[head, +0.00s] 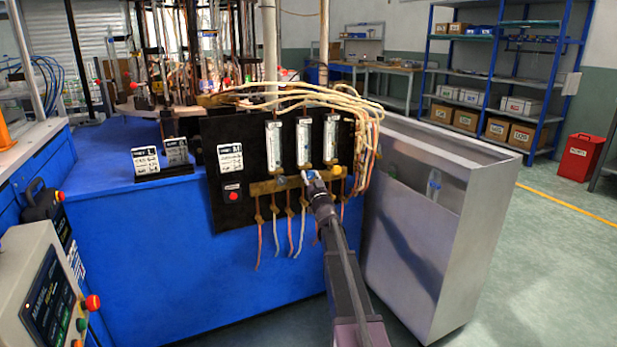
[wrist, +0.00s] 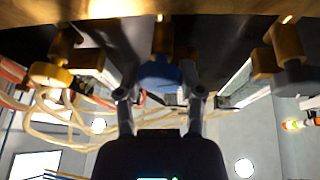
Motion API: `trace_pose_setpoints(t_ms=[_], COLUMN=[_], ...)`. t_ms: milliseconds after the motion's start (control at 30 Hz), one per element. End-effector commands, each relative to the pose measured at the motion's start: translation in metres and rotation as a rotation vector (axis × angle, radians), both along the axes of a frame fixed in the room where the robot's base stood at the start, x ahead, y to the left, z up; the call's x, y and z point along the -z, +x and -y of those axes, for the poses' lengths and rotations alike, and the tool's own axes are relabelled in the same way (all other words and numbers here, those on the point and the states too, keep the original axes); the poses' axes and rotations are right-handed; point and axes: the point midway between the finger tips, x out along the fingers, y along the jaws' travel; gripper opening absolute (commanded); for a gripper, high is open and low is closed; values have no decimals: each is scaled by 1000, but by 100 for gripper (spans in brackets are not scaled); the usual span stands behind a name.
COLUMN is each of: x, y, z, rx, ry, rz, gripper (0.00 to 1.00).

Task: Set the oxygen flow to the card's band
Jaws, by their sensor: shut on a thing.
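A black panel (head: 210,195) carries three upright flowmeter tubes, the middle one (head: 303,142) above my gripper. A brass bar with valves (head: 262,187) runs below the tubes. My gripper (head: 311,178) reaches up from the front to the middle valve. In the wrist view its two fingers (wrist: 160,97) are shut on a blue knob (wrist: 160,72), one on each side. A yellow knob (wrist: 50,75) and a dark grey knob (wrist: 295,76) flank it, apart from the fingers. A white card (head: 230,158) is on the panel; its print and the float levels are too small to read.
Pale hoses (head: 345,97) loop over the panel's right side, and thin tubes hang below the valves. Two small sign cards (head: 146,161) stand on the blue bench left. A tall metal bin (head: 455,210) stands close to the right of my arm.

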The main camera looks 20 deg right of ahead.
Motion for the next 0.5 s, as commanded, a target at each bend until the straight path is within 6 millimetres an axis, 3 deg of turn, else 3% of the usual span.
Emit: trace_pose_setpoints(t_ms=[267,500], x=[0,0], y=[2,2], z=[1,1], rx=[0,-1], ry=[-85,-297], rz=[5,11], gripper=[2,2])
